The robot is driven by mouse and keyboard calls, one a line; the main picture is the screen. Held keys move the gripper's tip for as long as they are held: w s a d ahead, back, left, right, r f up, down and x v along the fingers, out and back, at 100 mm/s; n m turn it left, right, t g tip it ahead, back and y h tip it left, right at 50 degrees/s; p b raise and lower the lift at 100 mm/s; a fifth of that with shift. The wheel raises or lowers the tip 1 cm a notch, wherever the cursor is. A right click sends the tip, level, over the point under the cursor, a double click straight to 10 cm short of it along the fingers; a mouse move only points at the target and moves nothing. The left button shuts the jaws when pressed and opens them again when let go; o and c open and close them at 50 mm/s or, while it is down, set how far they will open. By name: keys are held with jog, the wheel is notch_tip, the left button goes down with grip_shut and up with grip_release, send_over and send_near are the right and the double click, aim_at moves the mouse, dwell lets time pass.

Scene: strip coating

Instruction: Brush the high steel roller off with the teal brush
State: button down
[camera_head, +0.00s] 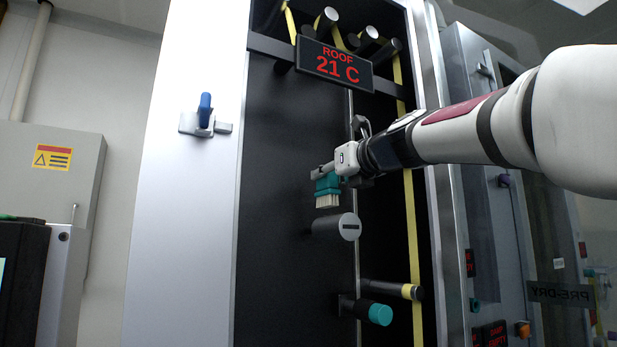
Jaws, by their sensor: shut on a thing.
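My gripper (326,172) is shut on the teal brush (327,185), in the middle of the view. The brush hangs with its pale bristles (328,201) pointing down. Just below the bristles, a roller with a round grey steel end face (349,227) sticks out from the dark back panel; a dark slot marks its face. The bristles appear slightly above the roller, with a small gap in the picture. Depth between them is hard to judge. My gripper's body partly hides the upper brush.
A yellow strip (412,230) runs down at the right. A blue-handled latch (205,111) is on the left door.

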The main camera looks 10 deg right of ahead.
aim_at(333, 181)
jog(key=p+v, duration=0.1)
jog(key=v, duration=0.2)
jog(key=shift+s, duration=0.35)
jog(key=shift+v, duration=0.95)
jog(key=shift+f+p, duration=0.1)
jog(key=shift+p, duration=0.25)
jog(key=shift+f+b, duration=0.3)
jog(key=shift+f, duration=0.6)
dwell(0.5)
jog(key=shift+w, duration=0.1)
jog(key=shift+p+x, duration=0.3)
jog(key=shift+x, duration=1.9)
jog(key=shift+w, duration=0.1)
jog(key=shift+w+a, duration=0.1)
jog(key=shift+w, duration=0.25)
